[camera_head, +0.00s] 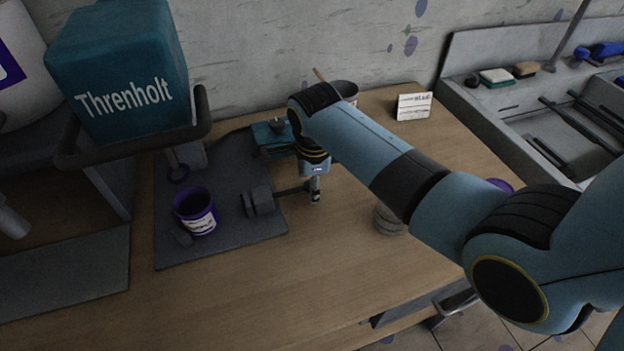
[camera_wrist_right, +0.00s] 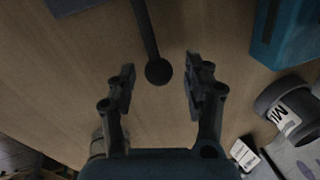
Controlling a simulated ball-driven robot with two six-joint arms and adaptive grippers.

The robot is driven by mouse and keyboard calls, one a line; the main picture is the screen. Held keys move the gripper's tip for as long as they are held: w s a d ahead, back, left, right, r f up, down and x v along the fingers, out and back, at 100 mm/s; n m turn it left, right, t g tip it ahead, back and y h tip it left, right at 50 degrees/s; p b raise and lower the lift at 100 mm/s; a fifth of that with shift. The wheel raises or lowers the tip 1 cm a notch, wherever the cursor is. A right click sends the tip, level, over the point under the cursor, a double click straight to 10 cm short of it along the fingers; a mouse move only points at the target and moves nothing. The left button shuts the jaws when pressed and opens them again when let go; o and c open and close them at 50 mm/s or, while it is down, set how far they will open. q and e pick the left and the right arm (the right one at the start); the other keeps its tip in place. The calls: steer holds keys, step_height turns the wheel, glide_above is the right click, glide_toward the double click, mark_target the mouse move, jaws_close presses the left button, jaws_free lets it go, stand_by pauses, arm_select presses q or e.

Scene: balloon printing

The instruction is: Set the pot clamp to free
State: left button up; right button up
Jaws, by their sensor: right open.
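A purple pot (camera_head: 194,212) with a white label stands on the dark mat (camera_head: 215,248). The grey pot clamp (camera_head: 258,201) sits just right of it. A thin dark lever (camera_head: 288,191) runs right from the clamp towards my right gripper (camera_head: 315,190). In the right wrist view the lever's round knob (camera_wrist_right: 158,71) shows between and just beyond the fingertips of my right gripper (camera_wrist_right: 160,82). The fingers are apart, one on each side, and I see no contact with the knob. My left gripper is not in view.
A teal Threnholt block (camera_head: 125,75) sits in a dark holder at the upper left. A small teal device (camera_head: 270,135) lies behind the clamp. A white card (camera_head: 413,106) stands at the back. A jar (camera_head: 388,220) stands under my right arm. The front table is clear.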

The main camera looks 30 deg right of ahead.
step_height(320, 180, up, 12)
steer(key=s+a, duration=0.1)
steer(key=s, duration=0.1)
steer(key=shift+f, duration=0.15)
stand_by(0.5)
